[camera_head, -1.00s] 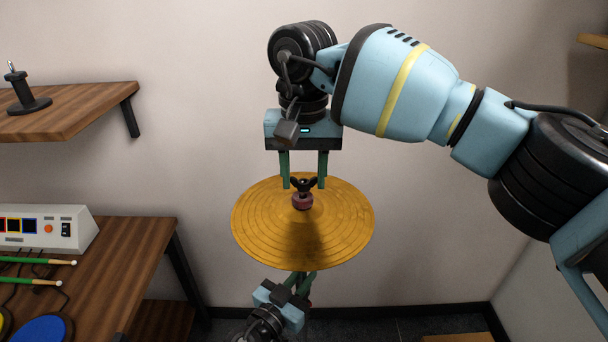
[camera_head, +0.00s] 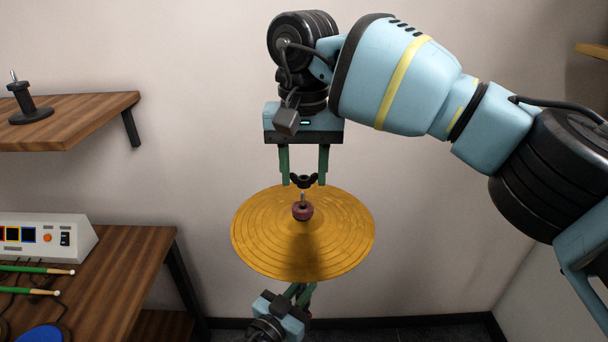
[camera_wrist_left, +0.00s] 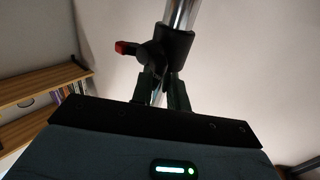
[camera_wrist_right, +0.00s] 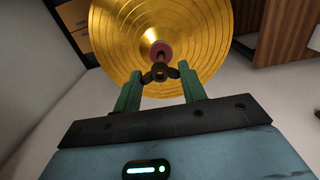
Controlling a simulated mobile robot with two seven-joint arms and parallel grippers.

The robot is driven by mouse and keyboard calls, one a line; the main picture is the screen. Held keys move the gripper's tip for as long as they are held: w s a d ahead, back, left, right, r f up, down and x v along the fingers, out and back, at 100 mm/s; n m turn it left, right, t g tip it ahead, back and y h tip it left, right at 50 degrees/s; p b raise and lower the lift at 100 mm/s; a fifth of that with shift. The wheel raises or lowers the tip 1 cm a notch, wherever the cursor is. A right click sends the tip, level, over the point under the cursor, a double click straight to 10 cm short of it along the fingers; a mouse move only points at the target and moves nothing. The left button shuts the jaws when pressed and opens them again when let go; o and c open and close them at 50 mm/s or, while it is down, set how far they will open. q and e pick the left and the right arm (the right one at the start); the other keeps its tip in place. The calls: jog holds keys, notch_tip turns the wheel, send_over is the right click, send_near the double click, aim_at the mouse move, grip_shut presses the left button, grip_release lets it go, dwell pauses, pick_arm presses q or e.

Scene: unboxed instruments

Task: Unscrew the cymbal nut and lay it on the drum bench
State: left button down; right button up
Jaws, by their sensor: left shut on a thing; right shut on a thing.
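The black cymbal nut (camera_head: 303,181), a wing nut, is between the green fingers of my right gripper (camera_head: 304,182), which is shut on it. The nut is just above the tip of the thin stud (camera_head: 303,198), over the red felt (camera_head: 302,212) on the yellow cymbal (camera_head: 265,240); the nut also shows in the right wrist view (camera_wrist_right: 160,73). My left gripper (camera_head: 302,290) is below the cymbal, shut on the cymbal stand; the left wrist view shows its chrome tube (camera_wrist_left: 181,14) and black collar (camera_wrist_left: 172,45). The cymbal hides part of the stand.
The wooden drum bench (camera_head: 140,250) at left carries a white drum module (camera_head: 50,238), green drumsticks (camera_head: 35,268) and a blue pad (camera_head: 45,334). Bare wood shows at its right side. A wall shelf (camera_head: 75,120) with a black stand (camera_head: 28,105) is above.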

pick_arm(q)
jog(key=shift+r, duration=0.1)
pick_arm(e)
notch_tip(320, 180, up, 3)
jog(key=shift+f, duration=0.15)
pick_arm(q)
jog(key=c, duration=1.3)
grip_release()
jog(key=shift+s+a, duration=0.4)
jog(key=shift+s, duration=0.15)
pick_arm(e)
jog(key=shift+s+r, duration=0.1)
jog(key=shift+r, duration=0.3)
jog(key=r, duration=0.1)
jog(key=r+p, duration=0.1)
jog(key=r, duration=0.1)
jog(key=shift+s+p, duration=0.25)
jog(key=shift+p, duration=0.05)
pick_arm(q)
jog(key=v, duration=1)
jog(key=shift+s+a, duration=0.2)
jog(key=shift+s, duration=0.15)
